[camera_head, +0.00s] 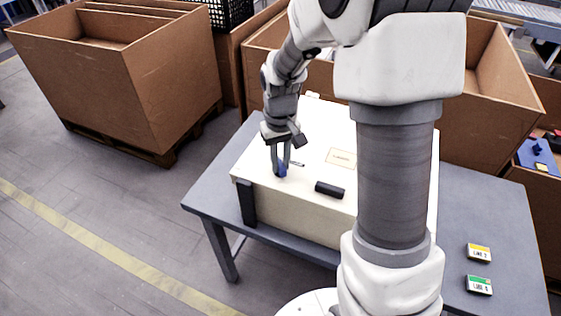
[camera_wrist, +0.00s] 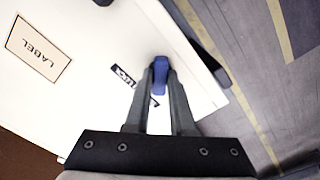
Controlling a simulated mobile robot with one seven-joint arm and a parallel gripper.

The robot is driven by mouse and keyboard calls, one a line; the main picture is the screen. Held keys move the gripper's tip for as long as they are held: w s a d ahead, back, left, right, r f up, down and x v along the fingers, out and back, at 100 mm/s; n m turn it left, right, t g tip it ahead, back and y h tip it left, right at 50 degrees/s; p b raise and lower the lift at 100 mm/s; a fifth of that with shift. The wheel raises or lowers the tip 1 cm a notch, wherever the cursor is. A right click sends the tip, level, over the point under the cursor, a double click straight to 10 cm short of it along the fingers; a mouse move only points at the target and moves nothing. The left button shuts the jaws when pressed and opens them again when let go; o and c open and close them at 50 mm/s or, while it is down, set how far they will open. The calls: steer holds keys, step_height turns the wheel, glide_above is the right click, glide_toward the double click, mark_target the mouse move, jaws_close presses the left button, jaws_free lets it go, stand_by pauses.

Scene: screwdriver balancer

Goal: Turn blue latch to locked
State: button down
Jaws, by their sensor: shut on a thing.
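The blue latch (camera_head: 282,169) is on the top of a cream box (camera_head: 312,126), near its left front corner. My gripper (camera_head: 281,165) reaches down from above and is shut on the latch. In the wrist view the latch (camera_wrist: 160,76) sits between the two fingertips of my gripper (camera_wrist: 160,80). A dark printed label (camera_wrist: 123,76) lies beside the latch, partly covered by a finger, so its word is not fully readable. Whether the latch stands at locked cannot be told.
The box stands on a grey table (camera_head: 480,215). A black handle (camera_head: 329,189) is on the box top near its front. A yellow label block (camera_head: 479,252) and a green one (camera_head: 479,285) lie on the table at right. Large cardboard crates (camera_head: 150,85) stand behind.

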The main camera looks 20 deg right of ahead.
steer(key=m, duration=0.4)
steer(key=shift+m, duration=0.3)
steer(key=m, duration=0.4)
steer(key=shift+p, duration=0.3)
steer(key=c, duration=0.8)
jaws_free()
steer(key=shift+o, duration=0.2)
step_height(320, 180, up, 18)
steer(key=p, duration=0.1)
steer(key=shift+f+p, duration=0.25)
steer(key=shift+p, duration=0.1)
steer(key=shift+s, duration=0.1)
